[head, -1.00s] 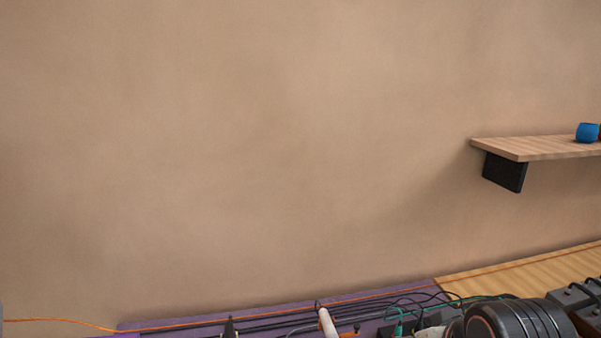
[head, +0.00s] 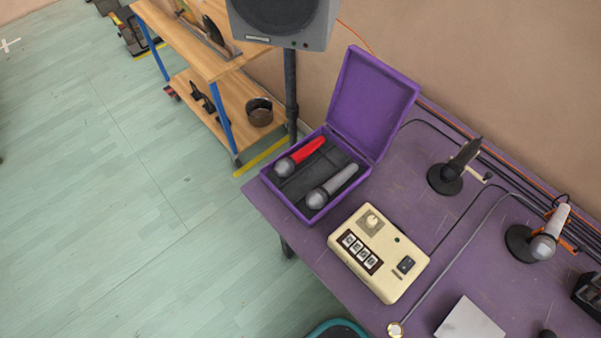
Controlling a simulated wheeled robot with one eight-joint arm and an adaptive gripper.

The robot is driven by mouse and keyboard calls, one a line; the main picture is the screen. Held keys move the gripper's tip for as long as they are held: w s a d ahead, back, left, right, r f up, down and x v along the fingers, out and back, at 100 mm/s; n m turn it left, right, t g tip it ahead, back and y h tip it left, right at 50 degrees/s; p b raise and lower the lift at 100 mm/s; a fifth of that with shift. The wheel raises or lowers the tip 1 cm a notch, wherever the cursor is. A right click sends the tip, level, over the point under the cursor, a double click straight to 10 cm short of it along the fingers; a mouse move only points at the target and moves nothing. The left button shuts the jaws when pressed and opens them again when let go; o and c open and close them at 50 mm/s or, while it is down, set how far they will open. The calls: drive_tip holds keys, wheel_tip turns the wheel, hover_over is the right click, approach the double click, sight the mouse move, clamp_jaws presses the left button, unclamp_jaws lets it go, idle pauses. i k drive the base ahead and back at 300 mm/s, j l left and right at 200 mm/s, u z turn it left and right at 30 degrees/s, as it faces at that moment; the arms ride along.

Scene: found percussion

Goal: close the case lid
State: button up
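A purple case (head: 278,194) sits at the left corner of the purple table. Its lid (head: 372,100) stands open, raised at the back of the case toward the wall. In the dark padding inside lie a microphone with a red handle (head: 307,150) and a microphone with a grey handle (head: 342,181), side by side. My gripper is not in the head view, so its state and place are hidden.
A cream control box (head: 378,252) stands close beside the case on the purple table (head: 440,215). Microphones on round stands (head: 445,179) and cables lie to the right. A speaker (head: 283,20) on a pole stands behind the case. The green floor (head: 120,230) at left is clear.

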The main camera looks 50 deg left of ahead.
sight(371, 100)
drive_tip(key=u, duration=2)
